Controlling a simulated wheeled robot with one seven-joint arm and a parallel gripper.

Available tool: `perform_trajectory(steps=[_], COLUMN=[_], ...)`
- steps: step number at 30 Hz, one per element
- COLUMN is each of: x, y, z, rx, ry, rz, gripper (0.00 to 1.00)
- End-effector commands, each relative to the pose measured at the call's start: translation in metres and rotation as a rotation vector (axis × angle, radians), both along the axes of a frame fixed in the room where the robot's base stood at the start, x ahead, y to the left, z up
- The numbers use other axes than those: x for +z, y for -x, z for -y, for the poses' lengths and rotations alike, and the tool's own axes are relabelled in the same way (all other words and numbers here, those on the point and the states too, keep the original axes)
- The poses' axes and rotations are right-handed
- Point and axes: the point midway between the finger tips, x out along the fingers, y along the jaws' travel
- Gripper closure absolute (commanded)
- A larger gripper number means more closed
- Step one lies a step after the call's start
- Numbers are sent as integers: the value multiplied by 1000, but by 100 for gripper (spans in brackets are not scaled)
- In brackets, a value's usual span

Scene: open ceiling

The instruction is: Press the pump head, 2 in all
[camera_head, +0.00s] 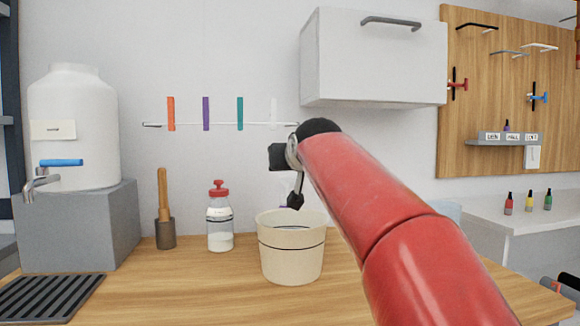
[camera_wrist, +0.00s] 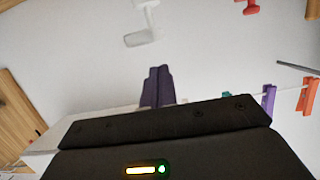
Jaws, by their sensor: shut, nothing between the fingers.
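A red top shows at the upper edge of the upside-down wrist view (camera_wrist: 250,8). That view also shows a white pump-like head (camera_wrist: 142,38) on a thin stem; its base is out of frame. In the head view my gripper hides most of what stands behind the tub. My gripper (camera_head: 295,203) points down above the cream tub's rear rim, right of the red-topped bottle and apart from it. Its dark fingers (camera_wrist: 157,86) are shut and empty.
The cream tub (camera_head: 291,260) stands below my gripper. A white tank (camera_head: 73,125) is at far left. A line with coloured clips (camera_head: 205,113) and a white cabinet (camera_head: 372,60) are above.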

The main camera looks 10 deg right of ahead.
Motion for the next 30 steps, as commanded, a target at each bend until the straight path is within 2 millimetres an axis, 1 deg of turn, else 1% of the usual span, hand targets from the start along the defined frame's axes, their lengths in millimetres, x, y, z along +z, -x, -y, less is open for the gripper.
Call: perform_trajectory(steps=[1,3,9,12,15,18,30], x=[3,7,18,21,24,24,25], y=[17,35,74,86,93,96,96], z=[0,0,0,0,0,0,0], rx=[1,1,0,0,0,0,0], ry=[0,0,-1,-1,-1,0,-1], rz=[7,8,9,8,9,8,9], gripper=[100,100,100,100,100,100,100])
